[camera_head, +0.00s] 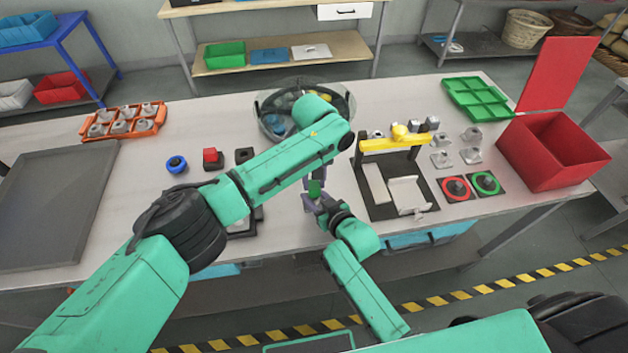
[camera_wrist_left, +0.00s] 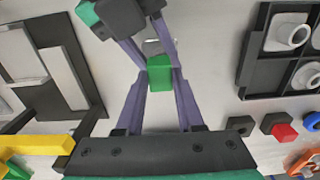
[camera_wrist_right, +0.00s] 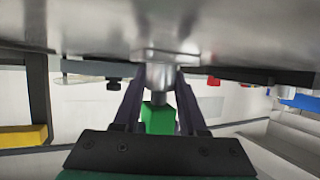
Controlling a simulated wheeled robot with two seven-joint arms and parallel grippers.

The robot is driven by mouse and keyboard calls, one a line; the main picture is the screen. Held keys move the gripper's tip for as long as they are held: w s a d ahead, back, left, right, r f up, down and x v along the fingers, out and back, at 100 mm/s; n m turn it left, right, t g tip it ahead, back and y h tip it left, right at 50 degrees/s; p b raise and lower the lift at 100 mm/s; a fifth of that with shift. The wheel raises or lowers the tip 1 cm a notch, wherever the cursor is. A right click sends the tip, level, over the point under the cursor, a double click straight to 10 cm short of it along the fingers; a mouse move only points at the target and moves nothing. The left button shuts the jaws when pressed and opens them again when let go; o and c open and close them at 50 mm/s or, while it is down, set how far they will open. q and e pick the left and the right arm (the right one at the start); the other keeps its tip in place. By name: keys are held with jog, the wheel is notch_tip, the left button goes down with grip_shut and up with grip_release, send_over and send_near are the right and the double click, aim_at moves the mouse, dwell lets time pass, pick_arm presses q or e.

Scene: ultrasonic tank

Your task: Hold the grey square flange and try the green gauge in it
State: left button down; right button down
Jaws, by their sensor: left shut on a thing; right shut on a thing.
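My left gripper (camera_wrist_left: 160,72) is shut on the green gauge (camera_wrist_left: 160,75), a small green block. The gauge also shows in the head view (camera_head: 315,188), above the front middle of the table. My right gripper (camera_wrist_right: 162,75) is shut on the grey flange (camera_wrist_right: 170,30). Its broad plate fills the top of the right wrist view, and its round boss sits between the fingers. The gauge shows there just below the boss (camera_wrist_right: 158,118). In the left wrist view the flange is a small grey piece behind the gauge, partly hidden. I cannot tell whether gauge and flange touch.
A black board with a yellow bridge (camera_head: 392,145) stands to the right. Red (camera_head: 457,189) and green ring pads lie beyond it, near a red bin (camera_head: 550,155). A round clear tank (camera_head: 345,97) is behind my left arm. A black tray (camera_wrist_left: 265,75) holds grey flanges.

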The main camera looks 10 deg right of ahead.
pick_arm(q)
jog(key=shift+r, duration=2.45)
pick_arm(e)
jog(key=shift+c, duration=1.9)
grip_release()
jog(key=shift+s, duration=0.1)
pick_arm(q)
jog(key=shift+f+b, duration=0.6)
jog(key=shift+b, duration=0.05)
pick_arm(e)
jog(key=v, duration=1.1)
jog(key=shift+s+d, duration=0.1)
jog(key=shift+s, duration=0.05)
jog(key=shift+s+d+r, duration=0.1)
jog(key=shift+s+r, duration=0.15)
